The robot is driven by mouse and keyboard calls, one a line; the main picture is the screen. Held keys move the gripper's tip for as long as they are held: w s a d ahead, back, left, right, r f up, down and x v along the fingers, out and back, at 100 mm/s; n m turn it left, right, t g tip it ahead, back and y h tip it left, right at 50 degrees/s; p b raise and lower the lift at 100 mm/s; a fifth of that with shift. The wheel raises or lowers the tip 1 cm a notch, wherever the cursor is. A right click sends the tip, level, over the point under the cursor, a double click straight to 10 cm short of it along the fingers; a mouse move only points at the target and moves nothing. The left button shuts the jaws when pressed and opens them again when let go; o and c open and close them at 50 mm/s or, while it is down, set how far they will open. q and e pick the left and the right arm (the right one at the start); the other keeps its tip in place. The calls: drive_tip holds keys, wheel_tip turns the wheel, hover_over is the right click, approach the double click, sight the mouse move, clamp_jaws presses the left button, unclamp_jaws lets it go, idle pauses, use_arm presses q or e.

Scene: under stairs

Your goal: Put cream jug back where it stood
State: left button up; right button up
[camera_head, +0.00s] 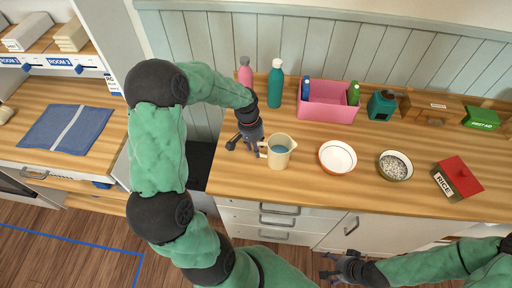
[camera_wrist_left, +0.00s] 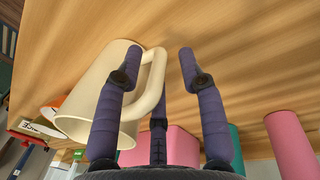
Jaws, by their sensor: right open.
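The cream jug (camera_head: 280,152) stands upright on the wooden counter, with its handle towards the left and something bluish inside. My left gripper (camera_head: 246,143) is low beside the handle. In the left wrist view, the jug (camera_wrist_left: 92,95) is left of centre, and its handle (camera_wrist_left: 155,85) lies between the spread fingers of the left gripper (camera_wrist_left: 160,55). The left finger overlaps the handle opening; a gap shows between handle and right finger. I cannot tell whether any finger touches it. My right gripper (camera_head: 330,266) is open and empty in front of the counter, low.
A white bowl with a red rim (camera_head: 338,157) is just right of the jug, then a bowl of speckled contents (camera_head: 396,165) and a rice box (camera_head: 458,178). Behind are a pink bottle (camera_head: 245,72), a teal bottle (camera_head: 275,84) and a pink bin (camera_head: 328,114).

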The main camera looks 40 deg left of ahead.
use_arm(q)
wheel_tip(320, 180, up, 11)
drive_tip(key=a+p, duration=0.1)
drive_tip(key=shift+s+a, duration=0.3)
idle(0.5)
